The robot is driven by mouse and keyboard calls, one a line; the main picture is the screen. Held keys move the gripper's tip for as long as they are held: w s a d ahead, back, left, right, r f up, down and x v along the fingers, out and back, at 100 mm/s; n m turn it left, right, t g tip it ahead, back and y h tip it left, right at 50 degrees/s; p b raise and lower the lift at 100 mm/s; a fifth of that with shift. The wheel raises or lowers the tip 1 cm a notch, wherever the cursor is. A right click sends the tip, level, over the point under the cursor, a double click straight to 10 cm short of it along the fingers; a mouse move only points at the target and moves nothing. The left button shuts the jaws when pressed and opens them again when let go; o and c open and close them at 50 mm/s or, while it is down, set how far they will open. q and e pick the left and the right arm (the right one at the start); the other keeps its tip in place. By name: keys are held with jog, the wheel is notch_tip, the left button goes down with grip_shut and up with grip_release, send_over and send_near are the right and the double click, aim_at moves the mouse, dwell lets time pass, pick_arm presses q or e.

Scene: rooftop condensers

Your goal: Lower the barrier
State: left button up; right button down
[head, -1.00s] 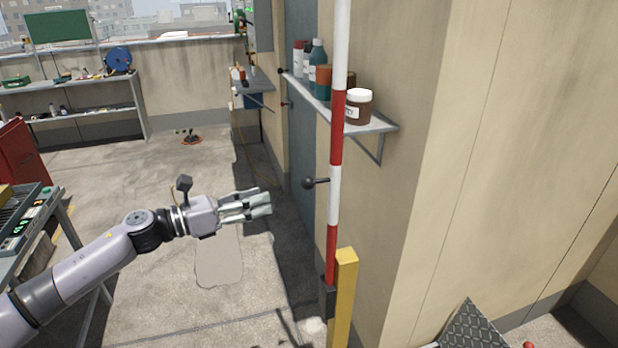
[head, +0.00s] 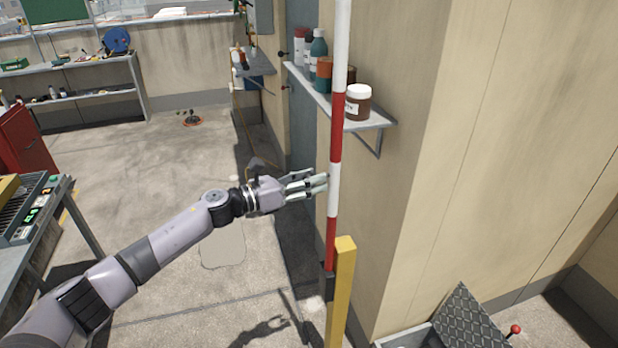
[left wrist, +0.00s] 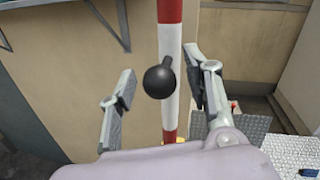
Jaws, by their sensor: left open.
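The barrier pole (head: 336,150), striped red and white, stands upright beside a yellow post (head: 341,290). In the left wrist view the pole (left wrist: 170,40) carries a black ball knob (left wrist: 159,82) on a short stem. My left gripper (head: 322,184) is at the pole's lower white band and hides the knob in the head view. In the left wrist view its open fingers (left wrist: 158,92) lie on either side of the knob; I cannot tell whether they touch it. My right gripper is not in view.
A wall shelf (head: 372,122) with bottles and a brown jar (head: 357,103) is just behind the pole. A tread-plate lid (head: 465,322) stands open at lower right. A work table (head: 45,225) is at left. The floor between is mostly clear.

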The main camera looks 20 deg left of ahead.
pick_arm(q)
grip_shut()
dwell(0.5)
